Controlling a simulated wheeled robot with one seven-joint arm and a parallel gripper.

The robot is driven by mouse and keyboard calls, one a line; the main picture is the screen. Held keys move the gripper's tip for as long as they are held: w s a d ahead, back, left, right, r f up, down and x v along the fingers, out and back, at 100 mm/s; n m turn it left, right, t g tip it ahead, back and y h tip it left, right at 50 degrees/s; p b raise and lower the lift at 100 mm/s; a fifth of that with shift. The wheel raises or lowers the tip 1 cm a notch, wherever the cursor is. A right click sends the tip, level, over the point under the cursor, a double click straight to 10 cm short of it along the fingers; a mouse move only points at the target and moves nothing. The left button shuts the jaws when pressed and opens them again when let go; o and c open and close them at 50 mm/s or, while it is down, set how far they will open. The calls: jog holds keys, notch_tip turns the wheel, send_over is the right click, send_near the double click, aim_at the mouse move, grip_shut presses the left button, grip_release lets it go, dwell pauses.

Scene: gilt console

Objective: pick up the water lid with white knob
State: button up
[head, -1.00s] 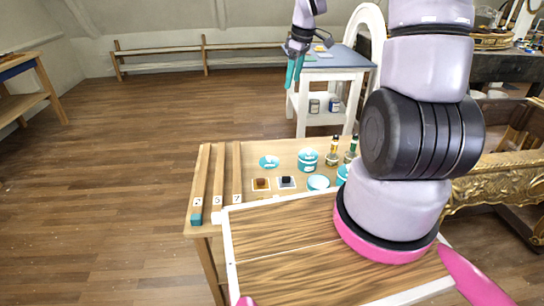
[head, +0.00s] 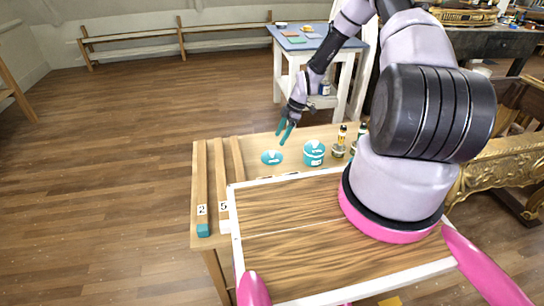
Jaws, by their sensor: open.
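A flat teal lid (head: 271,158) with a small white knob and a white label lies on the wooden table (head: 253,143). The label is too small to read. To its right stands a teal jar (head: 314,154) with a white label, also topped in teal and white. My gripper (head: 285,132) is open and empty, with teal fingers pointing down. In the picture it is just above and slightly right of the lid, apart from it.
Two small bottles (head: 339,143) stand right of the jar, partly behind my arm. Wooden rails (head: 219,171) with number tags lie at the table's left. A white-framed wooden tray (head: 290,218) covers the near side. A blue-topped stand (head: 312,45) is behind.

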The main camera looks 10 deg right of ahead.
aim_at(272, 152)
jog(key=x, duration=0.8)
jog(key=shift+w+f, duration=0.1)
jog(key=shift+w, duration=0.25)
grip_shut()
